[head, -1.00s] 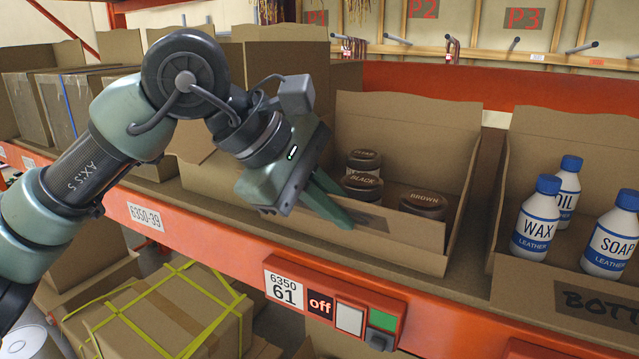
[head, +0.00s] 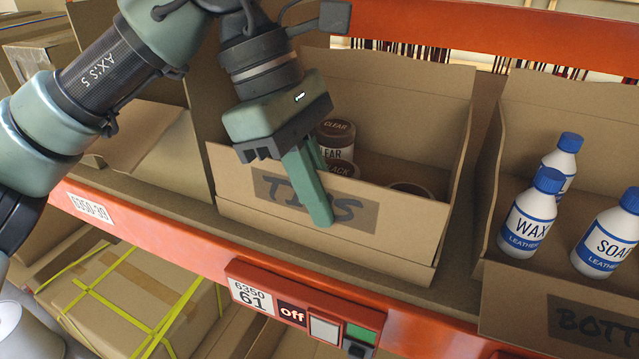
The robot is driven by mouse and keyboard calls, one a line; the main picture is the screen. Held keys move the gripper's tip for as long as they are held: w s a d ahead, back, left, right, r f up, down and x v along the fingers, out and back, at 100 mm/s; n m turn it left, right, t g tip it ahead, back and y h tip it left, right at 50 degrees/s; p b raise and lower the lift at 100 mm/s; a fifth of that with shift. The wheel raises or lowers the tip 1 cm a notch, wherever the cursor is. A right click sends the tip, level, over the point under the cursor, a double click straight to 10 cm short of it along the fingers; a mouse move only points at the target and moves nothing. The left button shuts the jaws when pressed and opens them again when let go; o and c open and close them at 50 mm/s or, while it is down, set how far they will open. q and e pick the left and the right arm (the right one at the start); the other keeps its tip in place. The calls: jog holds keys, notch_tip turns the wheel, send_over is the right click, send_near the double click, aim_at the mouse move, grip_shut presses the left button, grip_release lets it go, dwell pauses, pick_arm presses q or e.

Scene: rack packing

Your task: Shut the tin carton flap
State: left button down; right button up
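The tin carton (head: 408,95) is an open brown box on the shelf, with a tall back wall. Its front flap (head: 405,225) carries a dark marker label, partly hidden by my fingers. The flap stands up along the front and hides the lower part of the tins. A CLEAR tin (head: 337,140) stands inside; another tin (head: 410,188) shows only its top at the right. My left gripper (head: 320,190) straddles the flap's top edge, one green finger in front and the other behind. The fingers look closed on the cardboard. My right gripper is not in view.
A carton of white bottles with blue caps (head: 530,215) stands close on the right. Another open carton (head: 150,135) is on the left, under my arm. The orange shelf beam (head: 175,245) with a label and button box (head: 322,328) runs below.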

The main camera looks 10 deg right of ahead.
pick_arm(q)
jog(key=shift+s+f, duration=0.1)
jog(key=shift+f, duration=0.05)
jog(key=c, duration=1.6)
grip_release()
jog(key=shift+c, duration=0.2)
jog(key=b+v, duration=0.1)
jog(key=v, duration=0.5)
jog(key=shift+r+b, duration=0.4)
jog(key=shift+r, duration=0.05)
jog(key=shift+w+a+r, duration=0.15)
jog(key=shift+w+r, duration=0.1)
jog(key=shift+r, duration=0.25)
